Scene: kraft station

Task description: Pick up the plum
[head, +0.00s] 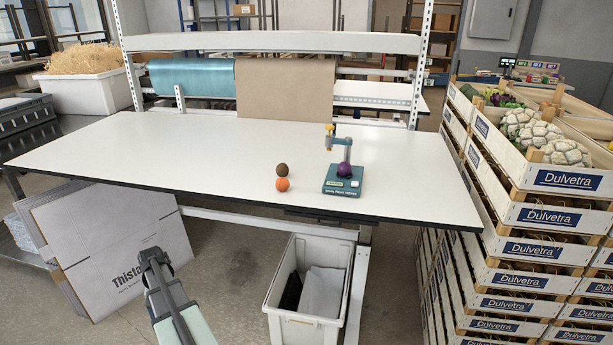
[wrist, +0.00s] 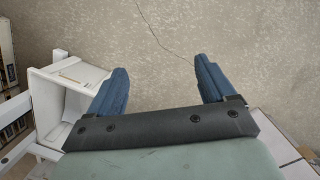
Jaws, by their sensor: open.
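The plum (head: 344,169) is a dark purple ball on the right half of the white table (head: 150,145). It rests on the base of a small green device (head: 343,182) with an upright post and arm, under or in front of that arm. My gripper (head: 150,256) is low in front of the table, left of the white bin and well away from the plum. In the wrist view my gripper (wrist: 160,80) has its two blue fingers wide apart, with only bare floor between them. The plum is not in the wrist view.
An orange fruit (head: 282,184) and a brown round fruit (head: 281,169) sit just left of the device. The table's dark front edge lies between my gripper and the tabletop. A white bin (head: 283,322) stands below. Stacked crates (head: 540,217) rise at right. The table's left half is clear.

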